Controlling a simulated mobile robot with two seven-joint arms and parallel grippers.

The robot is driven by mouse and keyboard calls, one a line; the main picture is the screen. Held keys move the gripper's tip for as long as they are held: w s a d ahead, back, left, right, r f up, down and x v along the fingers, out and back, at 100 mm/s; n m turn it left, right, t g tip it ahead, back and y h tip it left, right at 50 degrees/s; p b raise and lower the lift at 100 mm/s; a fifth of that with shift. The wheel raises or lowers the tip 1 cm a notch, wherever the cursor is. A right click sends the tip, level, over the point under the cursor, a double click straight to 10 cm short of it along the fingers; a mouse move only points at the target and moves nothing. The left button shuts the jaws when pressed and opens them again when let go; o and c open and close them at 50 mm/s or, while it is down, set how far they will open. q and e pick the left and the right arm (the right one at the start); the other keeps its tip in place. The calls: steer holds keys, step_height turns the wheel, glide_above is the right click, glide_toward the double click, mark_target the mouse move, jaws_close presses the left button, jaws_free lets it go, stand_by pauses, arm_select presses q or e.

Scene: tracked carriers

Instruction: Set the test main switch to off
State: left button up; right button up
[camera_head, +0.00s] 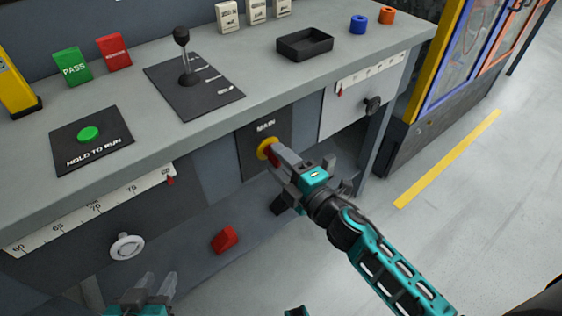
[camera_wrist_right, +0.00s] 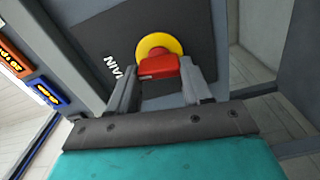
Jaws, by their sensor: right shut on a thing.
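The main switch has a yellow round plate (camera_head: 264,148) and a red handle, on a dark panel marked MAIN (camera_head: 262,134) on the bench front. In the right wrist view the yellow plate (camera_wrist_right: 157,43) shows behind the red handle (camera_wrist_right: 158,67). My right gripper (camera_head: 276,156) is at the switch, shut on the red handle, with one finger on each side of it. The fingers partly hide the handle in the head view. My left gripper (camera_head: 150,292) is at the bottom left edge, low and away from the switch, partly cut off.
The bench top (camera_head: 240,130) carries a lever (camera_head: 186,62), a green button (camera_head: 89,133), a black tray (camera_head: 304,44) and several small blocks. A white knob (camera_head: 126,246) and a black knob (camera_head: 373,105) stick out from the front. A red block (camera_head: 224,240) lies below.

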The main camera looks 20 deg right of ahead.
steer(key=shift+n, duration=0.7)
steer(key=o, duration=1.1)
steer(key=shift+c, duration=0.2)
steer(key=v, duration=1.3)
